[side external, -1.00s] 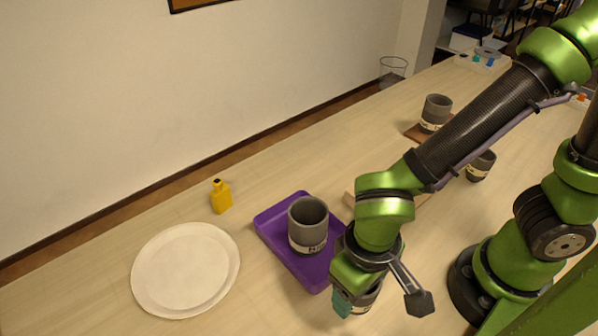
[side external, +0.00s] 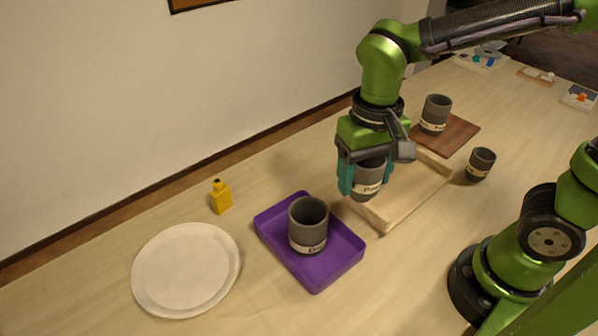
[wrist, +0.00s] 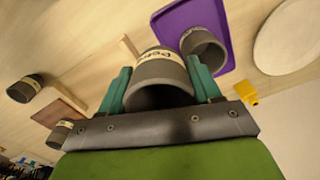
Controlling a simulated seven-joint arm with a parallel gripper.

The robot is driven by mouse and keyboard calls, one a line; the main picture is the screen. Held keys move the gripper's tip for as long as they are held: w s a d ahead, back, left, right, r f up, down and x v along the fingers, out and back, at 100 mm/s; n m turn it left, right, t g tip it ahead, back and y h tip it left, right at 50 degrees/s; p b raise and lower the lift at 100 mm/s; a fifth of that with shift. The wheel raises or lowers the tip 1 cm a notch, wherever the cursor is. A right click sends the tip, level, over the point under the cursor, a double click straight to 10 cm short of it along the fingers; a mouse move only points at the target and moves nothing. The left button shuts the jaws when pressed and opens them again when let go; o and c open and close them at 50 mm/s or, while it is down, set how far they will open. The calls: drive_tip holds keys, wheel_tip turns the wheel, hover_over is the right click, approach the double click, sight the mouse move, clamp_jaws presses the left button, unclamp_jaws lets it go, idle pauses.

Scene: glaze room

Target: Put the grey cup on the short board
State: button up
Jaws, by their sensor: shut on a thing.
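A grey cup with a cream lettered label (side external: 368,176) is upright between the teal fingers of my gripper (side external: 366,187), which is shut on it. The held cup (wrist: 160,68) also fills the middle of the wrist view. In the side view it overlaps the left end of a light wooden tray (side external: 438,198) with raised edges and seems to hang above it. A flat dark brown board (side external: 460,132) lies farther back, with another grey labelled cup (side external: 435,112) standing on it. The board also shows at left in the wrist view (wrist: 60,112).
Another grey cup (side external: 308,222) stands in a purple tray (side external: 318,278). A smaller grey cup (side external: 480,163) stands on the table right of the wooden tray. A yellow bottle (side external: 221,198) and a pale round plate (side external: 186,270) are at left. The front table is clear.

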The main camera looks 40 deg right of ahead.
drive_tip(key=w+d+m, duration=0.3)
drive_tip(key=d, duration=0.9)
drive_tip(key=m, duration=0.2)
hover_over(401, 186)
wheel_tip(401, 186, down, 12)
drive_tip(key=shift+a+f, duration=0.1)
drive_tip(key=shift+f, duration=0.4)
drive_tip(key=shift+f, duration=0.1)
drive_tip(key=o, duration=1.1)
drive_tip(key=shift+o, duration=0.2)
